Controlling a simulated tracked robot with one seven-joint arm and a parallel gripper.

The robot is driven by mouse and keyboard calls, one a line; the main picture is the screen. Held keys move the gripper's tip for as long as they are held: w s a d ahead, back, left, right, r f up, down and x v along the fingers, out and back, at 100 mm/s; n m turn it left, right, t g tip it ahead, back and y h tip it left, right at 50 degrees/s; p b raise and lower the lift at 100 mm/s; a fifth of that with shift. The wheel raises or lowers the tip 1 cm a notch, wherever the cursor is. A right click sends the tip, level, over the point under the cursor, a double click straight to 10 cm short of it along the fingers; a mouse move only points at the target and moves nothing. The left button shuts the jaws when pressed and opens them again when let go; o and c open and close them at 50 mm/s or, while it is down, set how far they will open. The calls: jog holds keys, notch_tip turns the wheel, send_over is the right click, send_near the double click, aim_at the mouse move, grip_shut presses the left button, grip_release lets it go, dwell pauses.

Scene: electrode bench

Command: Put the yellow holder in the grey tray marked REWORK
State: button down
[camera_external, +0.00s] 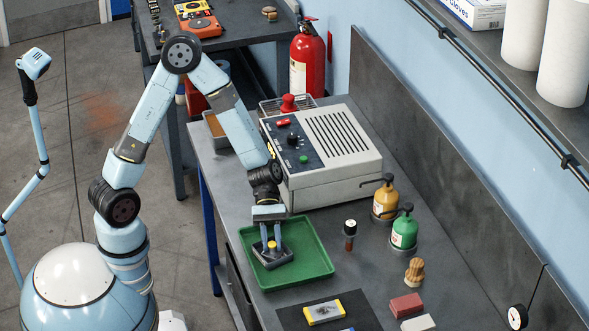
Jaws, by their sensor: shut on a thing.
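My gripper (271,244) points down over a green tray (322,266) on the bench. It is shut on a small yellow piece (271,245), of which only a little shows between the fingers; it looks like the yellow holder. A dark grey block (279,259) sits around and below the fingertips, inside the green tray. I cannot tell whether the yellow piece is apart from this block. No grey tray with a readable REWORK mark shows. A small container (211,125) at the bench's far left end is partly hidden by my arm, and no label on it can be read.
A grey-white control box (345,165) stands behind the tray. A dark-topped tool (350,232), an amber bottle (386,200) and a green bottle (404,230) stand to the right. A yellow block (324,313) lies on a dark mat in front. A wire basket (270,106) is behind the box.

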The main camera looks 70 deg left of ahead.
jog(key=c, duration=0.9)
grip_release()
jog(key=v, duration=1.2)
jog(key=s+a+r+m+t+y, duration=0.2)
jog(key=s+a+r+m+y, duration=0.2)
jog(key=s, duration=0.3)
jog(key=s+a+r+m+t+y, duration=0.3)
jog(key=s+a+r+m+y, duration=0.1)
jog(key=s+a+r+m, duration=0.2)
jog(key=s+a+r+m+t+y, duration=0.3)
jog(key=s+a+r+m+y, duration=0.1)
jog(key=s, duration=0.4)
jog(key=shift+s+a+r+m, duration=0.2)
jog(key=shift+a+r+m, duration=0.6)
jog(key=shift+a+r, duration=0.5)
jog(key=shift+o, duration=0.3)
jog(key=shift+d+r, duration=0.1)
jog(key=shift+d, duration=0.05)
